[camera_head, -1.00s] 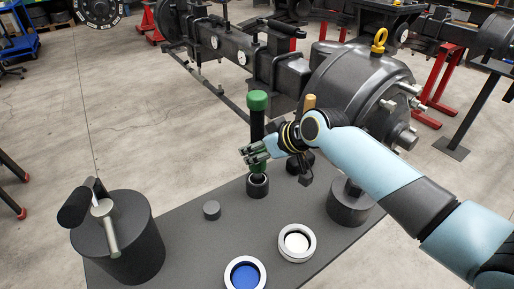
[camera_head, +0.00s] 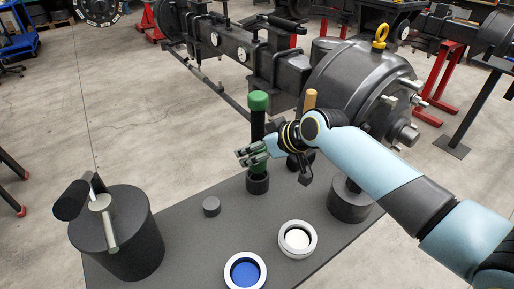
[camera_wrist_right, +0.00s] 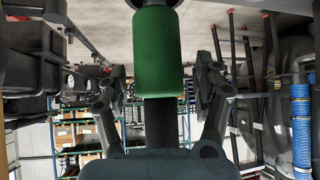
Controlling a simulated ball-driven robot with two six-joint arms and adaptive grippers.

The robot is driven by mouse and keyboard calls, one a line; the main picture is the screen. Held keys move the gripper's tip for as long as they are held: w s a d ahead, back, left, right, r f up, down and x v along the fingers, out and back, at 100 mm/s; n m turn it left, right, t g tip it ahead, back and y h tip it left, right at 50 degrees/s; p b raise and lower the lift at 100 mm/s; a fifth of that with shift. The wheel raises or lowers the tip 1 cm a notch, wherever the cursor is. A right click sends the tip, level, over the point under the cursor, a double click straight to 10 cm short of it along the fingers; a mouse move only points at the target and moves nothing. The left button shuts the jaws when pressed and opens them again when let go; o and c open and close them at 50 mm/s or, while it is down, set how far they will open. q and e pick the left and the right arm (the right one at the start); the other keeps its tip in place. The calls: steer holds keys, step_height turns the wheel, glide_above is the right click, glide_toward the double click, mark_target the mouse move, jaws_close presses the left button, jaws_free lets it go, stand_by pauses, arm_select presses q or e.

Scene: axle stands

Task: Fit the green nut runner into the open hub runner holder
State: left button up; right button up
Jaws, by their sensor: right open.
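The green nut runner (camera_head: 258,101) stands upright, with a green cap, a dark shaft and a green lower part. Its lower end is in a dark round holder (camera_head: 258,184) on the bench; how deep it sits I cannot tell. My right gripper (camera_head: 252,154) is at the runner's lower part, just above the holder, with its fingers pointing left. In the right wrist view the runner's green sleeve (camera_wrist_right: 157,50) lies between the two spread fingers, with gaps on both sides. The gripper is open. My left gripper is not in view.
A wooden-handled tool (camera_head: 310,99) stands behind my right wrist. A white ring with a blue inside (camera_head: 230,274), a white ring (camera_head: 284,241) and a small dark knob (camera_head: 211,206) are on the bench (camera_head: 190,245). A large dark cylinder (camera_head: 135,245) stands left; the axle hub (camera_head: 350,85) is behind.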

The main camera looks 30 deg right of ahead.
steer(key=shift+f, duration=0.1)
steer(key=shift+s, duration=0.15)
steer(key=v, duration=1.2)
